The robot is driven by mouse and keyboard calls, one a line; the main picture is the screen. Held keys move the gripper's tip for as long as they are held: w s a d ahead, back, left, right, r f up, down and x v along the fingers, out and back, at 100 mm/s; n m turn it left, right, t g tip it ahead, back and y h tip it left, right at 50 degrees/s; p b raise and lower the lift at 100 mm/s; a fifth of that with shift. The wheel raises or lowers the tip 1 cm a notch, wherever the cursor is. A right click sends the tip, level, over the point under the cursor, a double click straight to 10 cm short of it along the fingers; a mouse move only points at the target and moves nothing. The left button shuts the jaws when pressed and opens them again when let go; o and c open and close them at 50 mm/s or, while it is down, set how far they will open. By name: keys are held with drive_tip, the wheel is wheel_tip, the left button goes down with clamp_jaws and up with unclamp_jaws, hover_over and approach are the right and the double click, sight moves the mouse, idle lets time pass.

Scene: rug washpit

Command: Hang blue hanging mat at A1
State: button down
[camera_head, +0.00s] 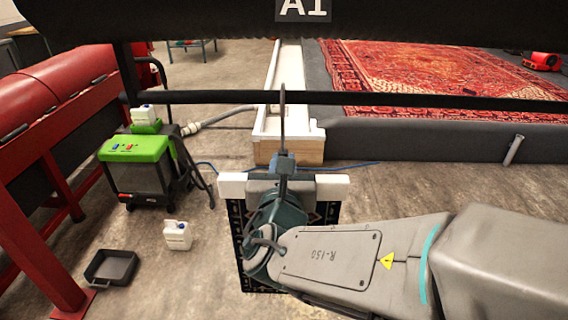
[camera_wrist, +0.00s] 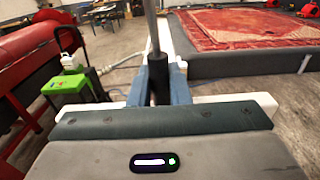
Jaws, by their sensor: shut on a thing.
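The blue hanging mat (camera_head: 331,213) is dark navy with a patterned border. It hangs below a white hanger bar (camera_head: 333,187), mostly hidden behind my arm. A thin grey hook (camera_head: 283,120) rises from the hanger. My gripper (camera_head: 284,163) is shut on the hanger's stem; in the wrist view its blue jaws (camera_wrist: 158,80) close around the dark lower part of the rod. The A1 sign (camera_head: 303,9) is on a dark panel at the top. A black rail (camera_head: 420,102) runs below it. The hook overlaps the rail in the picture; I cannot tell whether they touch.
A red machine (camera_head: 70,90) stands on the left. A green-topped unit (camera_head: 137,148), a white jug (camera_head: 177,235) and a black tray (camera_head: 111,267) are on the floor. Behind the rail lies a red rug (camera_head: 440,75) in a grey-walled pit, with a white channel (camera_head: 284,90) beside it.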

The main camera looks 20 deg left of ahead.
drive_tip(key=c, duration=1.3)
unclamp_jaws()
drive_tip(key=shift+c, duration=0.2)
drive_tip(key=shift+o, duration=0.3)
drive_tip(key=shift+f, duration=0.1)
drive_tip(key=shift+s, duration=0.1)
